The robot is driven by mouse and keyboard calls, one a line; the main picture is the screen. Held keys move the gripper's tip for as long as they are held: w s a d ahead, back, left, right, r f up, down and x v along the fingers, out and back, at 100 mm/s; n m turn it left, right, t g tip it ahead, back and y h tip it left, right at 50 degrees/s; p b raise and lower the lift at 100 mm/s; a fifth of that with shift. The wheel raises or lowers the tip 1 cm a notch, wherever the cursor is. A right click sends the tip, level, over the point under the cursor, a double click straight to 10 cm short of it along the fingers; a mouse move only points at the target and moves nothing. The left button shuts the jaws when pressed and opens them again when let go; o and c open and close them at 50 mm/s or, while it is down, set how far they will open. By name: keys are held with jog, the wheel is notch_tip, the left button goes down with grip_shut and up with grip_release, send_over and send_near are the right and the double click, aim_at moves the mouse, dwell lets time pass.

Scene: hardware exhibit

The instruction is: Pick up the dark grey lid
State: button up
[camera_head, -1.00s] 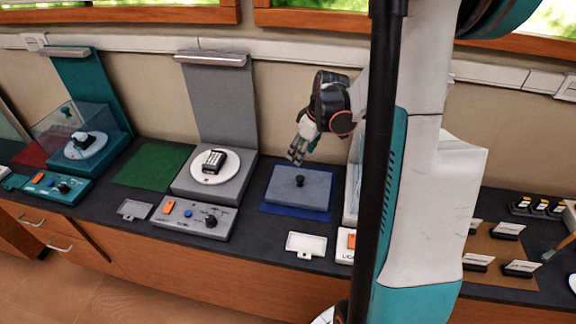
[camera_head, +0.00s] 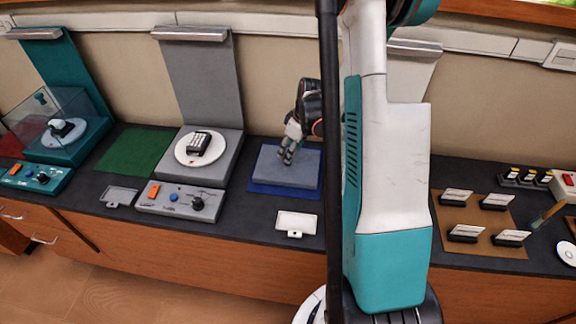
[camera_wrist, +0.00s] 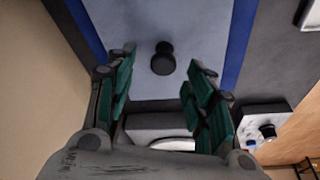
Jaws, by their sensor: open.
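The grey lid (camera_head: 304,168) is a flat rectangular slab lying on a blue mat (camera_head: 257,188) on the counter. Its black knob (camera_wrist: 163,60) shows in the wrist view, standing up from the slab between and just beyond my fingertips. I cannot tell the exact height gap.
A grey display stand (camera_head: 235,152) with a white turntable (camera_head: 182,158) is left of the mat. A control box (camera_head: 180,203) and a white plate (camera_head: 296,223) lie toward the front edge. A brown mat (camera_head: 480,225) with several small pieces is at right.

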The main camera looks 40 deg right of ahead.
jog(key=b+x, duration=0.1)
jog(key=x, duration=0.3)
jog(key=shift+a+f, duration=0.1)
jog(key=shift+a, duration=0.05)
jog(key=shift+s, duration=0.1)
grip_shut()
notch_tip(320, 180, up, 20)
jog(key=p, duration=0.5)
jog(key=shift+a, duration=0.1)
